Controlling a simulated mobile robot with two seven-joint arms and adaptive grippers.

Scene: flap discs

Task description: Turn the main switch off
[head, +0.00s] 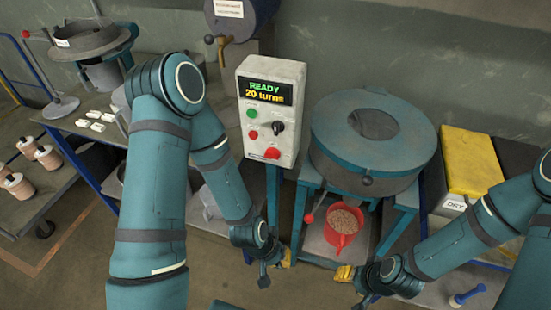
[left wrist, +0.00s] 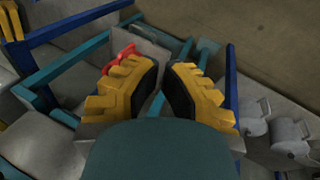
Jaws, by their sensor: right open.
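The control box (head: 270,112) is pale grey and stands on a post. Its display (head: 265,92) reads "READY 20 turns". Below it are a green button (head: 252,113), a red button (head: 253,135), a black rotary switch (head: 278,127) and a larger red knob (head: 272,153). I cannot tell for certain which is the main switch. My left gripper (head: 282,262) is low, below the box and apart from it. The left wrist view shows its yellow fingers (left wrist: 161,75) spread, with nothing between them. My right gripper (head: 346,274) is open, low in front of the drum stand.
A round teal drum machine (head: 360,145) stands right of the box, with a red container of granules (head: 343,225) beneath. A yellow-topped box (head: 470,165) is at right. A bench with white blocks (head: 97,120) and a trolley with canisters (head: 15,185) are at left.

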